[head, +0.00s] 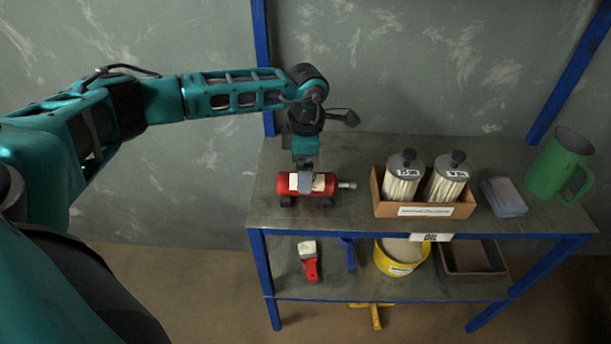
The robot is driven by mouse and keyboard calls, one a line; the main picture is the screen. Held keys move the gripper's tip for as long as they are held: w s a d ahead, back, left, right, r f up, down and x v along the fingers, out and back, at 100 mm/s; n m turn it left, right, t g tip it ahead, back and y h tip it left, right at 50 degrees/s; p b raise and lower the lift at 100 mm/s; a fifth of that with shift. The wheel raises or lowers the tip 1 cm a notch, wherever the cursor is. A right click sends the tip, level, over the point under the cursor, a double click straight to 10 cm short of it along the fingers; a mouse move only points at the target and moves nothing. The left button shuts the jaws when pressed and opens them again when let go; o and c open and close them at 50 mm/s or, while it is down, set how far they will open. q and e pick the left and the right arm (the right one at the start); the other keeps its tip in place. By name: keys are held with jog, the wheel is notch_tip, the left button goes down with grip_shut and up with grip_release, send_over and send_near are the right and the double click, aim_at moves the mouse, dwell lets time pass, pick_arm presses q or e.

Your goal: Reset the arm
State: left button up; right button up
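My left arm reaches in from the left, and its wrist bends down over the left part of the shelf top. My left gripper (305,182) is right at a red cylindrical tool (325,183) with a pale label and a metal shaft pointing right. The tool lies on its side on dark supports. The gripper covers the tool's middle, and its fingertips are too small and hidden to tell whether they are open or shut on it. My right gripper is not in view.
The metal shelf (345,220) has blue posts. On top stand a cardboard box (425,211) with two lidded jars, a grey-blue stack (504,197) and a green jug (560,165). Below lie a red-handled scraper (311,268), a yellow bucket (400,264) and a dark tray (473,258).

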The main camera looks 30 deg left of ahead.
pick_arm(q)
notch_tip(320, 180, up, 9)
jog(key=s+d+f+n+g+h, duration=0.1)
jog(key=s+d+f+h, duration=0.3)
jog(key=d, duration=0.7)
jog(key=s+d+n+g+h, duration=0.1)
jog(key=s+d+h, duration=0.2)
jog(key=d+h, duration=0.55)
jog(key=d+r+n+t+h+p, duration=0.1)
jog(key=d+r+n+t+h, duration=0.55)
jog(key=d+n, duration=0.45)
jog(key=a+f+n+t+y, duration=0.8)
jog(key=a+n+t+y, duration=0.25)
jog(key=n, duration=1.05)
jog(key=s+a+f+n+g+y, duration=0.2)
jog(key=s+a+f+n+y, duration=0.1)
jog(key=f, duration=0.4)
jog(key=s+a+f+n+g+y, duration=0.2)
jog(key=s+a+f+n+y, duration=0.1)
jog(key=s+f+n, duration=0.4)
jog(key=shift+s+a+n+p, duration=0.25)
jog(key=shift+a+n+p, duration=0.3)
jog(key=shift+a, duration=0.3)
